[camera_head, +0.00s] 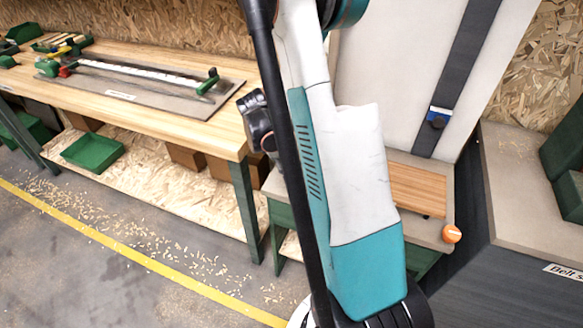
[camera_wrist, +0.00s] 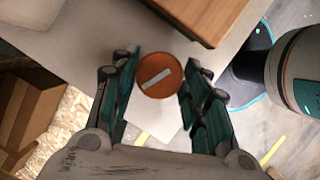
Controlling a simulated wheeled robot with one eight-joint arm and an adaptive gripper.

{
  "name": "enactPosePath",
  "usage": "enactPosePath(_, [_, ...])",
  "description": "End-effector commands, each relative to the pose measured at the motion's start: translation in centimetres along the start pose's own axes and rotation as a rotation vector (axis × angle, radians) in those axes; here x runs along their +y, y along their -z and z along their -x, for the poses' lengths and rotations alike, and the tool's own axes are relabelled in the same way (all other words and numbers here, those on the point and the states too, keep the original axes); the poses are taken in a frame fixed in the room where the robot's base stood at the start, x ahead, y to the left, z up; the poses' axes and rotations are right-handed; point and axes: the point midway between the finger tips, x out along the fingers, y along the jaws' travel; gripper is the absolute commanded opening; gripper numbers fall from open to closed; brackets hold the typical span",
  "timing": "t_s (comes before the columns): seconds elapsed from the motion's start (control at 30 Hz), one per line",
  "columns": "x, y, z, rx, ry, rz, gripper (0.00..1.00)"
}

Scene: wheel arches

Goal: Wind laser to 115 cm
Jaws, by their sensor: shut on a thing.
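A round orange knob (camera_wrist: 148,88) with a pale bar across its face sits between the two dark green fingers of my gripper (camera_wrist: 158,92) in the wrist view. The fingers are shut on it. In the head view my arm hides the gripper and whatever it holds. A dark upright rail (camera_head: 467,60) runs up a pale panel there. A small blue-and-white block with a black knob (camera_head: 438,120) sits low on this rail and may be the laser. No readable height figure shows. An orange round piece (camera_head: 451,234) is at the small table's right edge; whether it is the same knob I cannot tell.
A wooden board (camera_head: 418,190) lies on the small table, and a wooden board's edge (camera_wrist: 195,18) is close above the knob in the wrist view. A long workbench (camera_head: 160,115) stands left. A grey cabinet (camera_head: 530,180) stands right. Open floor (camera_head: 110,270) lies front left.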

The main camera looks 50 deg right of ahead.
Motion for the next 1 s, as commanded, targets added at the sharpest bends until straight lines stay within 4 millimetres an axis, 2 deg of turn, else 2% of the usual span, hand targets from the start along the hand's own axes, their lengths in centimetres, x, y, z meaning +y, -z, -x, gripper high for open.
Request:
enactPosePath(0.5, [0.24, -0.05, -0.04, 0.001, 0.170, -0.406, 0.18])
enactPosePath(1.0, [0.33, -0.08, -0.06, 0.001, 0.234, -0.564, 0.18])
